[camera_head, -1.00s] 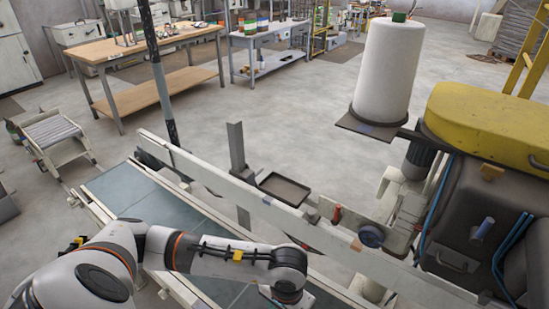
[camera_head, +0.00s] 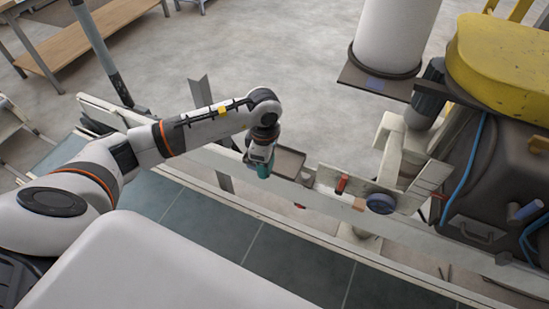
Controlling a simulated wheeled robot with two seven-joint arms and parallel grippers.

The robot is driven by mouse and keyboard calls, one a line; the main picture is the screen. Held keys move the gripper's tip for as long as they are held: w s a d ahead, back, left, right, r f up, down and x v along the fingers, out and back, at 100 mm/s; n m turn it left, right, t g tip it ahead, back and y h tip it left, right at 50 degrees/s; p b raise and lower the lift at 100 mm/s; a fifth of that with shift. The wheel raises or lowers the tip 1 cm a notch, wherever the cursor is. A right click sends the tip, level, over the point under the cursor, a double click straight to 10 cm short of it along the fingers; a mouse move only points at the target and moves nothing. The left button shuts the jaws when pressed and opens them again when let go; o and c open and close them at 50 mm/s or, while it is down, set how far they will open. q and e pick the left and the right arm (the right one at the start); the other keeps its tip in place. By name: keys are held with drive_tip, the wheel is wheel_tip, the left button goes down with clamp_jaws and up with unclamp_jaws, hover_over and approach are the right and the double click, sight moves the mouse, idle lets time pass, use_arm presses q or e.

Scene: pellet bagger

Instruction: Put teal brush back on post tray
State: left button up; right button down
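My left gripper (camera_head: 261,154) points down beside the post tray (camera_head: 290,163), just over its left edge as seen in the picture. A small teal piece, the teal brush (camera_head: 263,171), shows at the fingertips, and the gripper appears shut on it. Most of the brush is hidden by the gripper. I cannot tell whether it touches the tray. The tray is a shallow dark-rimmed square, and its visible part looks empty. The grey post (camera_head: 200,93) stands left of it, partly behind my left arm. My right gripper is not in view.
A pale rail (camera_head: 330,205) runs in front of the tray, along the blue-grey conveyor belt (camera_head: 285,250). A red-handled item (camera_head: 342,184) and a round blue knob (camera_head: 380,203) sit right of the tray. The yellow-topped machine (camera_head: 500,55) stands at right.

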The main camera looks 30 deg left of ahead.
use_arm(q)
drive_tip(key=w+a+r+n, duration=0.4)
drive_tip(key=w+n, duration=0.3)
drive_tip(key=n, duration=0.9)
drive_tip(key=f+b, duration=0.4)
drive_tip(key=f, duration=0.1)
drive_tip(key=shift+w+a+f, duration=0.1)
drive_tip(key=shift+a+f, duration=0.1)
drive_tip(key=shift+f, duration=0.05)
wheel_tip(320, 180, down, 4)
drive_tip(key=b, duration=0.2)
drive_tip(key=shift+r+b, duration=0.1)
drive_tip(key=shift+b, duration=0.3)
drive_tip(key=shift+r, duration=0.1)
drive_tip(key=o, duration=1)
drive_tip(key=shift+c, duration=0.2)
